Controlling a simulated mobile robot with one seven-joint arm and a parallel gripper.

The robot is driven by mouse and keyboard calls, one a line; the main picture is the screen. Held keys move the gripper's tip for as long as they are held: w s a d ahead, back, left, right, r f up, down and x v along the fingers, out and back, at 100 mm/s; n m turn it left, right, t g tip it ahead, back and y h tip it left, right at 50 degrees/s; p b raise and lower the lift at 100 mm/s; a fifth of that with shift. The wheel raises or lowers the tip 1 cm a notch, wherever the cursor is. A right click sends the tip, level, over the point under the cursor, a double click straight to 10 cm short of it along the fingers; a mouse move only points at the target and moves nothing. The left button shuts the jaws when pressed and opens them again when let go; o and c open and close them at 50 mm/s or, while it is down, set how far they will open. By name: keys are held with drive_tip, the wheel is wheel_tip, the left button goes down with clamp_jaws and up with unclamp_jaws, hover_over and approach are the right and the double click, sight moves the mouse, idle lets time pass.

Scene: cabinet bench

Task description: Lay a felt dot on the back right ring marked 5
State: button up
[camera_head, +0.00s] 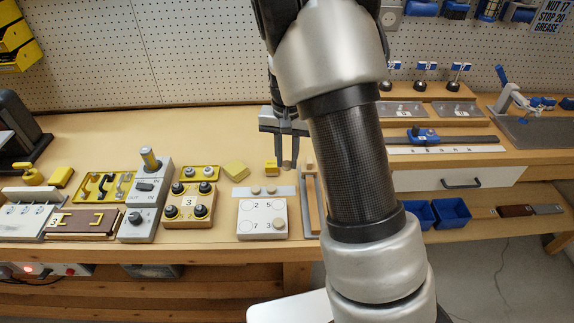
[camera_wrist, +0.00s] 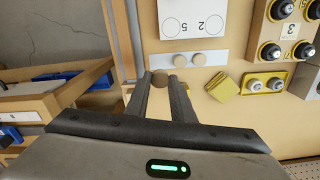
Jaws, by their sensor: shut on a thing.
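A white card (camera_head: 254,235) lies on the bench with printed numbers 2, 5, 7 and 3 beside rings. The back right ring by the 5 is bare; it also shows in the wrist view (camera_wrist: 171,25). A round tan felt dot (camera_head: 281,225) lies at the front right by the 3. Two more dots (camera_head: 256,190) rest on a pale strip (camera_head: 241,192) behind the card. My gripper (camera_head: 288,161) is shut on a tan dot (camera_wrist: 161,79), held above the bench behind the strip. The card's front part is cut off in the wrist view.
A wooden rail fixture (camera_head: 311,205) stands close right of the card. A yellow block (camera_head: 271,168) and a yellow pad (camera_head: 235,170) lie behind the strip. A knob board marked 3 (camera_head: 188,218) stands at the left. The bench behind is mostly clear.

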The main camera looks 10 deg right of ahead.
drive_tip(key=o, duration=0.4)
drive_tip(key=shift+c, duration=1.1)
drive_tip(key=shift+s+a+r+p, duration=0.15)
drive_tip(key=shift+s+p, duration=0.1)
drive_tip(key=shift+p, duration=0.25)
drive_tip(key=p, duration=0.7)
approach(278, 204)
drive_tip(key=shift+s+f+b, duration=0.1)
drive_tip(key=shift+f+b, duration=0.35)
drive_tip(key=shift+f, duration=0.05)
drive_tip(key=shift+f+b, duration=1.75)
drive_tip(key=shift+f, duration=0.65)
drive_tip(key=shift+f+b, duration=0.3)
drive_tip(key=shift+b, duration=0.05)
